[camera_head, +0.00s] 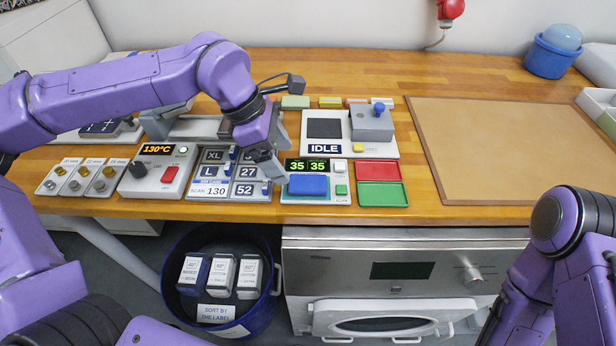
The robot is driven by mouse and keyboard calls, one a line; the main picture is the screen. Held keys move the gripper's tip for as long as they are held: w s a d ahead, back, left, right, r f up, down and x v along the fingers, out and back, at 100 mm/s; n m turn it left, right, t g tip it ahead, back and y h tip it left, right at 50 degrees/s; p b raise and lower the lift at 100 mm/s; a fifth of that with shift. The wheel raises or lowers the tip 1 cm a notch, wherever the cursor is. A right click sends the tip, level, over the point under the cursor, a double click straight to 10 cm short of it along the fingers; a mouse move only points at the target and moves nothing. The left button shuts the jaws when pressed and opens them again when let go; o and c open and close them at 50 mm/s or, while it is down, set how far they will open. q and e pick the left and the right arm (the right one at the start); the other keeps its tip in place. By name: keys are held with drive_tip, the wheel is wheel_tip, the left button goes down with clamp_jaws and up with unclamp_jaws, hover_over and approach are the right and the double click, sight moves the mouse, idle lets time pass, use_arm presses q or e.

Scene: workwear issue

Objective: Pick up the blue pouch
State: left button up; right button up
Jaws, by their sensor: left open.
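The blue pouch (307,185) looks like a small flat blue block. It lies on the white device with the green "35 35" display (307,165), near the front of the wooden table. My left gripper (280,163) is open, pointing down just left of the pouch and partly over the device's left edge. I see no contact between its fingers and the pouch. My right arm shows at the lower right, but its gripper is out of view.
A red tray (378,172) and a green tray (382,194) lie right of the device. An "IDLE" unit (345,135) with a blue-knobbed grey block stands behind. A size panel (230,175) is at left. A brown mat (490,140) leaves free room at right.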

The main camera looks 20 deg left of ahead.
sight(301, 182)
use_arm(q)
drive_tip(key=x, duration=0.5)
drive_tip(key=p+x, duration=0.1)
drive_tip(key=x, duration=0.1)
drive_tip(key=shift+w+d, duration=0.1)
drive_tip(key=shift+d, duration=0.25)
drive_tip(key=c, duration=1.2)
